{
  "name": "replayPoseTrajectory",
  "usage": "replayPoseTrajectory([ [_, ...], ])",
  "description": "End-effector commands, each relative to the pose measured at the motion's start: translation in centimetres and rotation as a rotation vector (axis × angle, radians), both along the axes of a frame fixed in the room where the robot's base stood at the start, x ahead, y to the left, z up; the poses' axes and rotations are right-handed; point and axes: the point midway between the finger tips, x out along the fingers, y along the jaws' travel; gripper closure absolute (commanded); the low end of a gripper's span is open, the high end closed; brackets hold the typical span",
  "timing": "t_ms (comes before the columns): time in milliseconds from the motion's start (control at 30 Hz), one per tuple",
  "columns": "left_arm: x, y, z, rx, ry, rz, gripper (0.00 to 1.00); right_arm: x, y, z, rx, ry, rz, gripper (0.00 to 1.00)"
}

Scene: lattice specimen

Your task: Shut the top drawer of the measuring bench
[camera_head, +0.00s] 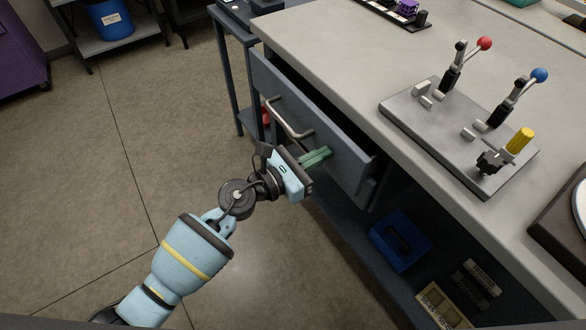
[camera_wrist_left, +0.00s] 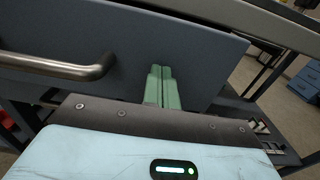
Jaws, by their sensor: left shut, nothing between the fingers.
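The top drawer (camera_head: 337,150) of the measuring bench (camera_head: 318,42) is pulled part way out, with a dark gap behind its grey front. A curved metal handle (camera_head: 289,122) is on the drawer front. My left gripper (camera_head: 327,154) is shut and empty, its green fingers pointing at the drawer front to the right of the handle. In the left wrist view the shut fingers (camera_wrist_left: 163,88) are at the drawer front (camera_wrist_left: 170,42), and the handle (camera_wrist_left: 70,66) is to their left. I cannot tell whether the fingertips touch the front. My right gripper is not in view.
On the benchtop stands a grey plate (camera_head: 455,135) with red, blue and yellow-handled clamps. A blue case (camera_head: 400,240) and several small boxes lie on the shelf below. The floor (camera_head: 110,160) left of the bench is clear. A blue bucket (camera_head: 112,20) stands on a rack behind.

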Motion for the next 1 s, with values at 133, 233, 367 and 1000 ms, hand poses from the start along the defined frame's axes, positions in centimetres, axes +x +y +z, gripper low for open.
replayPoseTrajectory([
  [133, 1.6, -2.5, -0.1, -0.002, 0.001, -0.001, 1.0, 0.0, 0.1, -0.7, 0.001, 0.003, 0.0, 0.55],
  [233, 2.4, -3.6, -0.1, -0.002, 0.001, 0.0, 1.0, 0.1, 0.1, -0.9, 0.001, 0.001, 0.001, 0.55],
  [367, 3.1, -4.6, -0.1, -0.001, 0.001, 0.0, 1.0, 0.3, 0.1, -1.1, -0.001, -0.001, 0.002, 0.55],
  [1000, 3.7, -5.4, 0.3, -0.005, -0.005, 0.002, 1.0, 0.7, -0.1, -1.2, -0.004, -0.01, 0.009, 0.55],
])
